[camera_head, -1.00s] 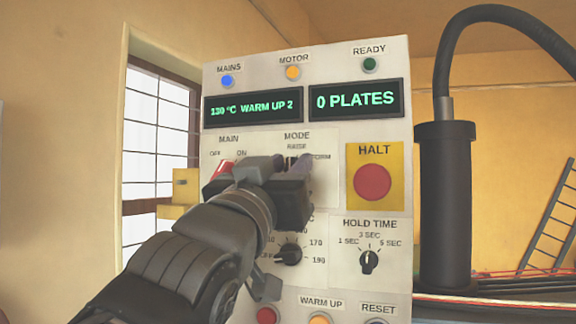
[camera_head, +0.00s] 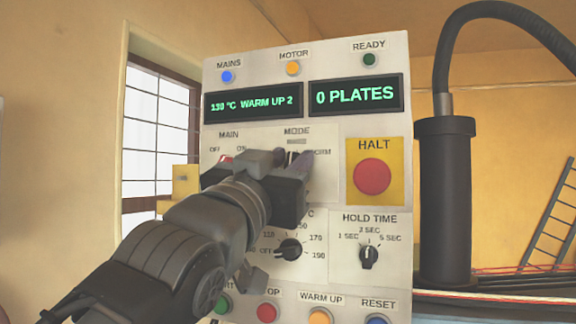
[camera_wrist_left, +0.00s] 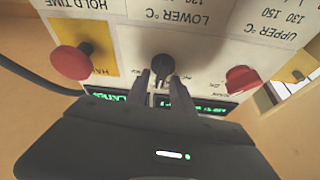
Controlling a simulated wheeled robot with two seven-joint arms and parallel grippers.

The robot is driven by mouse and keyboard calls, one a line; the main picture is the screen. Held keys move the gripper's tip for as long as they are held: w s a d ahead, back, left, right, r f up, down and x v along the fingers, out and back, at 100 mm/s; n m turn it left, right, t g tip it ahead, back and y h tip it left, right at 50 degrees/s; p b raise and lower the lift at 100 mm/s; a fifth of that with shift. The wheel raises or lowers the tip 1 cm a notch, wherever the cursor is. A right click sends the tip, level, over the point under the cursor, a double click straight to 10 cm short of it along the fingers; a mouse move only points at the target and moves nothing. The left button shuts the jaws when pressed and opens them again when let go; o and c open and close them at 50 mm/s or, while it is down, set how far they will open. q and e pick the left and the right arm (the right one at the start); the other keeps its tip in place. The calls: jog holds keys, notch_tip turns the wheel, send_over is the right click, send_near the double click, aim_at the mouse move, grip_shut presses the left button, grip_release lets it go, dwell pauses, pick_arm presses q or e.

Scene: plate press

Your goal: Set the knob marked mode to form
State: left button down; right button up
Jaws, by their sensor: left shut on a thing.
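The mode knob is hidden behind my left gripper (camera_head: 296,162) in the head view, below the MODE label (camera_head: 297,131). The left wrist view, upside down, shows the black mode knob (camera_wrist_left: 162,66) between my two grey fingertips, which are shut on it. The word FORM shows partly to the right of the fingers in the head view; which way the knob points cannot be told. My right gripper is not in view.
The red HALT button (camera_head: 372,176) sits close on the right. The red main switch (camera_head: 226,158) is at the left, partly covered. The hold time knob (camera_head: 368,257) and a temperature knob (camera_head: 290,250) are below. The display (camera_head: 254,105) reads 130 °C WARM UP 2.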

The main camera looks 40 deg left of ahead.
pick_arm(q)
jog(key=shift+w+d+f+m+g+h+p, duration=0.15)
jog(key=shift+m+h, duration=0.9)
jog(key=shift+m, duration=1.1)
jog(key=shift+s+m+g+h+p, duration=0.1)
jog(key=shift+m+g+h+p, duration=0.2)
jog(key=shift+m+h, duration=1.3)
jog(key=shift+w+d+f+m+g+h+p, duration=0.15)
jog(key=shift+m+h, duration=0.3)
jog(key=shift+m, duration=2.3)
jog(key=c, duration=1.5)
grip_release()
jog(key=shift+r, duration=0.1)
jog(key=shift+o, duration=0.2)
jog(key=shift+s, duration=0.1)
jog(key=b+v, duration=0.2)
jog(key=v, duration=0.5)
jog(key=shift+s+b, duration=0.3)
jog(key=shift+s, duration=0.1)
